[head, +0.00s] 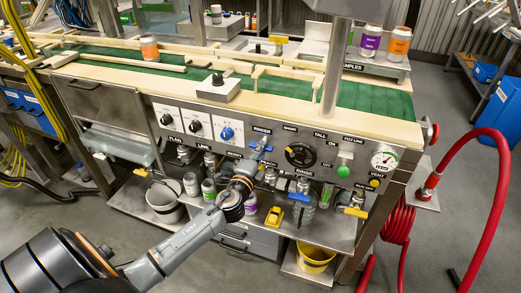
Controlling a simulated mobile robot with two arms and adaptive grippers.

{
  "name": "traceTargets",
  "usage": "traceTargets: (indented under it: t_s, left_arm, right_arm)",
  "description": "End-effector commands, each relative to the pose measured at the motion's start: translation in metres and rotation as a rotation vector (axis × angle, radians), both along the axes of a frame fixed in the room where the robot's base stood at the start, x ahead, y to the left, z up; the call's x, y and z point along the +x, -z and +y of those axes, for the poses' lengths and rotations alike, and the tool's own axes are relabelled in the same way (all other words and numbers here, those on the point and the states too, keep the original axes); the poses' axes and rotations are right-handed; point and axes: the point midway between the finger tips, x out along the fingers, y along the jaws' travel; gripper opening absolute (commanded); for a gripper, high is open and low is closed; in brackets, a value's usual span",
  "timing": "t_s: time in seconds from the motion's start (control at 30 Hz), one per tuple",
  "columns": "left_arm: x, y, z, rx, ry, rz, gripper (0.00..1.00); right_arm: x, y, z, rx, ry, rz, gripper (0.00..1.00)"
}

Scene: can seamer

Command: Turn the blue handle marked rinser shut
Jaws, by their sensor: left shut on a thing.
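My left gripper (249,166) reaches up from the lower left to the front panel and is shut at a blue handle (263,146) beneath a label that seems to read rinser. Its fingers hide part of the valve, so the handle's exact angle is hard to tell. My right gripper is not in view.
Bottles and a yellow bucket (315,258) stand below. A red hose (499,185) hangs at right.

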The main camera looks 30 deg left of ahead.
Motion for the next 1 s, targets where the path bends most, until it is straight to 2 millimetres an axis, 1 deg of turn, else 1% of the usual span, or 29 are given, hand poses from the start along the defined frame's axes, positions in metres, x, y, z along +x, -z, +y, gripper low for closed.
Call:
traceTargets:
  t_s: [0.53, 0.57, 0.6, 0.67, 1.0]
  left_arm:
    - [0.0001, 0.0000, 0.0003, 0.029, -0.001, 0.007, 0.00]
    - [0.0001, 0.0000, 0.0003, 0.029, -0.001, 0.007, 0.16]
    - [0.0001, 0.0000, 0.0004, 0.029, -0.001, 0.007, 0.24]
    - [0.0001, 0.0000, 0.0003, 0.028, -0.001, 0.007, 0.35]
    - [-0.0023, 0.0005, -0.0004, 0.026, 0.000, 0.006, 0.35]
  right_arm:
    - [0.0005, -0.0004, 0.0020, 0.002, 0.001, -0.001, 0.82]
    - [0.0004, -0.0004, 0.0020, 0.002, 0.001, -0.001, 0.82]
    - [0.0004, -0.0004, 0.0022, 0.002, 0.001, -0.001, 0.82]
    - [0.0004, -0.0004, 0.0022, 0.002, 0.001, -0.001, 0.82]
    - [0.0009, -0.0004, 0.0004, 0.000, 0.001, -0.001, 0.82]
